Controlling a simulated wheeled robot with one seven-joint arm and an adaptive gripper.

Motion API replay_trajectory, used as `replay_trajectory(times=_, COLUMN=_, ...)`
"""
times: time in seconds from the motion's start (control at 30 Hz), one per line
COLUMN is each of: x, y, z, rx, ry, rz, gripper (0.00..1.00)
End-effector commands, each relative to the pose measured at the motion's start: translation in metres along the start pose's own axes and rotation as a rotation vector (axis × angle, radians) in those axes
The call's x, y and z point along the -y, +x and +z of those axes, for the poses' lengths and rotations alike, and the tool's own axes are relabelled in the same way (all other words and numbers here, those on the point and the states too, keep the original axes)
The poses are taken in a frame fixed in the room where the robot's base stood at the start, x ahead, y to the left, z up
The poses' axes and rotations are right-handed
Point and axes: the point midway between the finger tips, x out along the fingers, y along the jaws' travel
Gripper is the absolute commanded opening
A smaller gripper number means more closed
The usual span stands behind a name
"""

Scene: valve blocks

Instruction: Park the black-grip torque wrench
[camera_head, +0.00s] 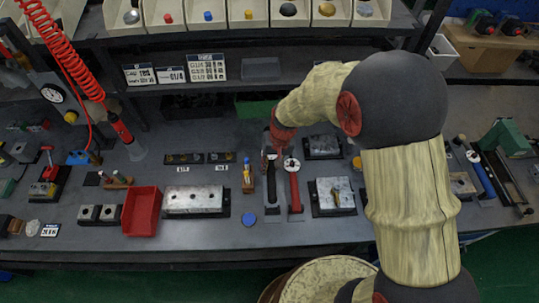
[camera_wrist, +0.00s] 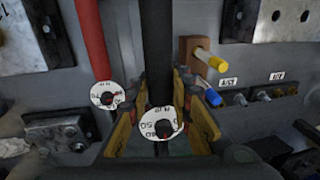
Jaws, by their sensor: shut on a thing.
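The black-grip torque wrench (camera_head: 271,186) lies lengthwise on the bench in the head view, over a narrow grey plate. In the wrist view its black shaft (camera_wrist: 157,45) runs up from a white dial (camera_wrist: 162,123). My gripper (camera_head: 269,152) is at the far, dial end of this wrench. In the wrist view my gripper (camera_wrist: 160,105) has its yellow-and-dark fingers on both sides of the wrench, shut on it. Whether the wrench touches the plate cannot be told. The red-grip wrench (camera_head: 294,190) lies parallel on its right, with its own dial (camera_wrist: 106,94).
A wooden block (camera_head: 248,178) with yellow- and blue-tipped tools stands close left of the wrench. Metal valve blocks (camera_head: 195,199) and (camera_head: 333,196) flank the area. A red bin (camera_head: 142,211) is farther left. A blue piece (camera_head: 249,219) lies near the front. Bare bench shows in front.

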Motion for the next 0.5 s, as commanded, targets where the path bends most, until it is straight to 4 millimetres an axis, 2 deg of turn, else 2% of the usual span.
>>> replay_trajectory(times=0.33, x=0.0003, y=-0.0007, z=-0.0004, rx=-0.003, ry=-0.004, rz=-0.001, gripper=0.0)
replay_trajectory(times=0.5, x=-0.0007, y=0.0055, z=-0.0003, rx=-0.003, ry=-0.003, rz=-0.001, gripper=0.0)
